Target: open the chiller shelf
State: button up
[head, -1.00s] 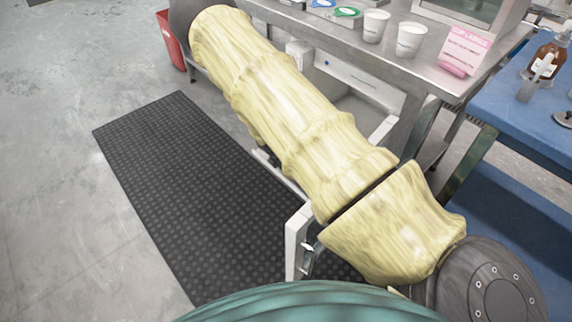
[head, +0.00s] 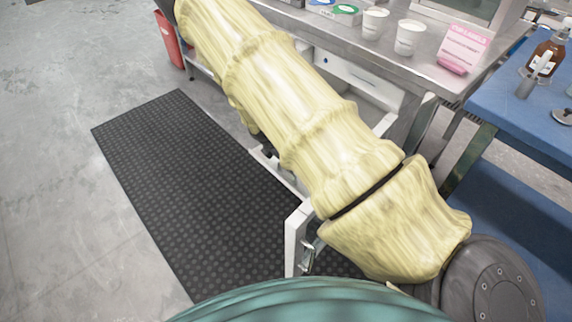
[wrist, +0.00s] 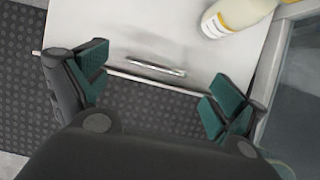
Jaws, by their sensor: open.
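In the wrist view my gripper (wrist: 160,88) is open, with its two green-padded fingers wide apart and nothing between them. A short metal handle (wrist: 155,67) lies between and a little beyond the fingertips, apart from them. It is beside the pale panel (wrist: 130,25), which I take to be part of the chiller shelf. A bottle with yellow contents (wrist: 235,17) is at the panel's upper right. In the head view a white panel (head: 295,240) with a metal fitting stands out from under the counter, partly behind my sleeved arm. My gripper is hidden there.
A black rubber mat (head: 165,180) covers the floor in front of the counter (head: 440,75). Paper cups (head: 409,38) and a pink sign (head: 464,48) stand on the counter. A blue table (head: 510,110) is at the right and a red bin (head: 172,40) at upper left.

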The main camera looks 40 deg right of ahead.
jog(key=v, duration=0.6)
jog(key=shift+s+a+r, duration=0.1)
jog(key=shift+a+r, duration=0.05)
dwell(0.4)
